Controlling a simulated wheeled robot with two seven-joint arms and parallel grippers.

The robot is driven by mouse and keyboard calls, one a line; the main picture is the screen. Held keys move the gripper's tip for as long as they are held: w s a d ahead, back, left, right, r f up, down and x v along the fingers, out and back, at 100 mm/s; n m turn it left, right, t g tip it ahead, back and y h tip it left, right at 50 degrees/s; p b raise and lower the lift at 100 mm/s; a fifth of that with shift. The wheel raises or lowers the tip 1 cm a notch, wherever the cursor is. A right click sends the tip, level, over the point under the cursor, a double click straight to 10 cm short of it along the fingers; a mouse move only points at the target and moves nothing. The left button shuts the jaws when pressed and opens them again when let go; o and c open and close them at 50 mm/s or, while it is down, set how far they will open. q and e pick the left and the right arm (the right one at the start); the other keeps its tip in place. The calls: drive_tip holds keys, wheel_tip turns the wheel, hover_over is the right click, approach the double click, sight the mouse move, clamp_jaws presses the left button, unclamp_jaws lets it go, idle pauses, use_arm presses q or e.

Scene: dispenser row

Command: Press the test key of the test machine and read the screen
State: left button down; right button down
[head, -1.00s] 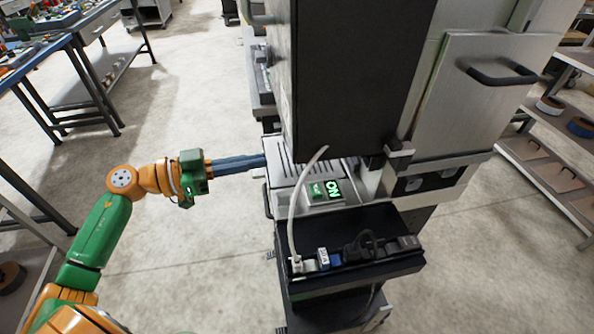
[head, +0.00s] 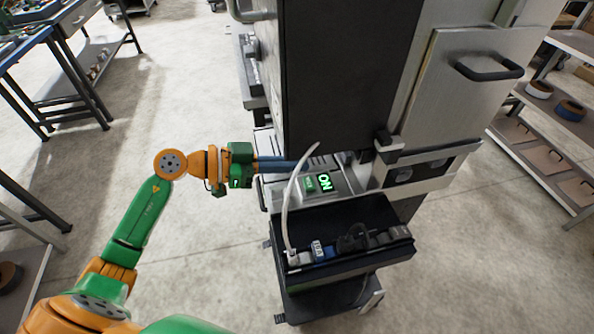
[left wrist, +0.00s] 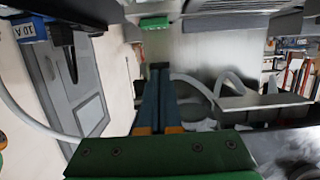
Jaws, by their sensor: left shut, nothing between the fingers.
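The test machine (head: 350,80) is a tall black and grey cabinet on a stand. On its low shelf sits a small grey panel with a green lit key (head: 309,183) and, beside it, a screen (head: 325,182) that reads "ON" in green, turned sideways. My left gripper (head: 300,166) is shut and empty, its long blue-grey fingers reaching in from the left just behind the key. Whether the tips touch anything cannot be told. In the left wrist view the closed fingers (left wrist: 160,72) point at a grey surface, with a small green piece (left wrist: 153,23) beyond them.
A black tray (head: 340,228) with plugs and a power strip juts out in front of the panel. A white cable (head: 290,200) arches up from it close to my fingers. A shelf rack (head: 545,140) stands at right, a workbench (head: 70,45) at upper left. Open floor lies between.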

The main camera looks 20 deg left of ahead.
sight(309, 184)
use_arm(q)
drive_tip(key=f, duration=0.3)
drive_tip(key=shift+w+d+f+b, duration=0.25)
drive_tip(key=shift+d+f+b, duration=0.05)
drive_tip(key=shift+d+f, duration=0.05)
drive_tip(key=shift+a+f, duration=0.1)
drive_tip(key=shift+f, duration=0.2)
